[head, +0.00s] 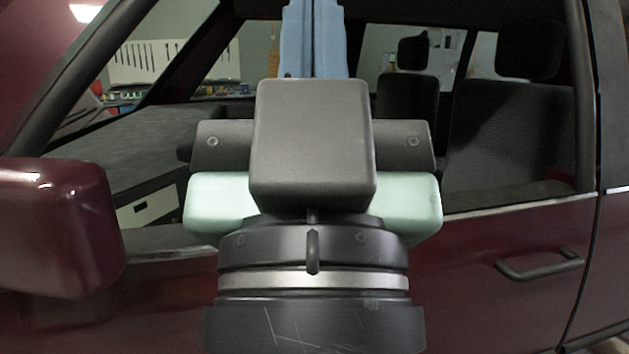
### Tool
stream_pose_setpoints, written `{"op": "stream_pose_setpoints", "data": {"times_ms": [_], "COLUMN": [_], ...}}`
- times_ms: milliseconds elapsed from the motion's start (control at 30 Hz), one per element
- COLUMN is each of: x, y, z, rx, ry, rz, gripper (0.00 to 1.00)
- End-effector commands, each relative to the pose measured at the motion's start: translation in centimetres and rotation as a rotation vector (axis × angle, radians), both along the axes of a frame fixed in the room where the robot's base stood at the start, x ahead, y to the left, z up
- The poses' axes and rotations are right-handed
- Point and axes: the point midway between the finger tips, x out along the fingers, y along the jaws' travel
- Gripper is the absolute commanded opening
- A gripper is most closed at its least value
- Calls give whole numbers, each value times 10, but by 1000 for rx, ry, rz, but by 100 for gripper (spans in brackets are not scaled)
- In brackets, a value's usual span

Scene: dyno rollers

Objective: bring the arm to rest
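My arm rises from the bottom centre of the head view, and my gripper (314,35) is at its upper end, seen from behind. The dark housing and the pale green body of the hand cover most of it. Narrow blue parts, which look like the fingers, show above the housing and run out of the top of the picture. No held object is visible.
A dark red car (470,275) fills the view behind my arm, with its side window open to view. Its side mirror (60,228) juts out at left, and a door handle (541,264) is at right. Dark seats (510,130) show inside.

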Motion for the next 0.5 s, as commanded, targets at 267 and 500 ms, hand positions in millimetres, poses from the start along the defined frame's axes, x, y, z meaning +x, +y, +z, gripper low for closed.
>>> {"op": "stream_pose_setpoints", "data": {"times_ms": [267,500], "x": [1,1], "y": [0,0], "z": [104,178], "rx": [-1,-1], "ry": [2,2], "rz": [-1,0], "gripper": [0,0]}}
